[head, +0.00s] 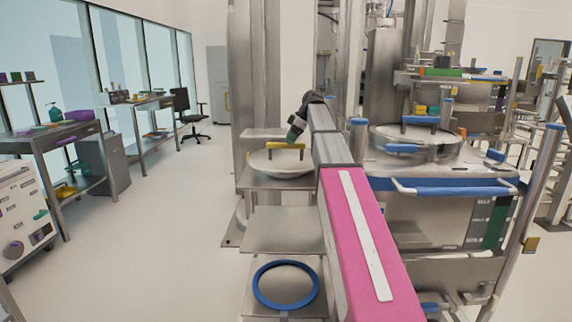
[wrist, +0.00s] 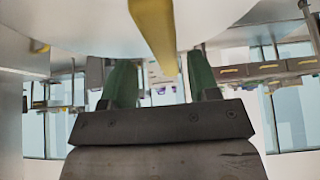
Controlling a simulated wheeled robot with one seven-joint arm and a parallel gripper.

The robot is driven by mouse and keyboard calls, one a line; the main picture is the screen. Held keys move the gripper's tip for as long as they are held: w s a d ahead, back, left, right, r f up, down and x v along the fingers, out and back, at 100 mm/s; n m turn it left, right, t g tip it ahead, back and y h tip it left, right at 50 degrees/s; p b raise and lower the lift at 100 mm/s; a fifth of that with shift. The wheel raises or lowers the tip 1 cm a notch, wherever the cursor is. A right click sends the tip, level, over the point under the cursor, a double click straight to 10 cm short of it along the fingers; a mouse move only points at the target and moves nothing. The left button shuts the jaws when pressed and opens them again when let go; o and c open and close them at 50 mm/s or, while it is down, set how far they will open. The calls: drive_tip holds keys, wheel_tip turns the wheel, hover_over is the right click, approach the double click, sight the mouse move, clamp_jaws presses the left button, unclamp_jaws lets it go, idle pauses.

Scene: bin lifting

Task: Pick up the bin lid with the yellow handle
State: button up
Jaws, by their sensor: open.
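The bin lid (head: 270,165) is a round pale dish shape with a yellow bar handle (head: 286,146) standing on top. It rests on an upper steel shelf, left of my arm in the head view. My gripper (head: 293,133) is just above the handle, near its right end. In the wrist view the two green fingers of my gripper (wrist: 162,78) are spread apart. The yellow handle (wrist: 153,35) shows between them in the picture, and the pale lid (wrist: 75,22) fills the top. Contact between fingers and handle cannot be made out.
A blue ring (head: 286,285) lies on a lower steel shelf. To the right stands a steel bin with a blue bar (head: 455,191) and a lid with blue handles (head: 420,134). Workbenches (head: 45,140) and a chair (head: 188,112) are at the left. Open floor lies between.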

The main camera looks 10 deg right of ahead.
sight(286, 148)
drive_tip(key=x, duration=0.3)
drive_tip(key=shift+s+a+f, duration=0.15)
drive_tip(key=shift+s+f, duration=0.15)
drive_tip(key=shift+w+a+f, duration=0.1)
drive_tip(key=shift+a+f, duration=0.1)
drive_tip(key=shift+f, duration=0.2)
drive_tip(key=shift+f, duration=0.2)
clamp_jaws()
drive_tip(key=shift+r, duration=0.1)
idle(1.0)
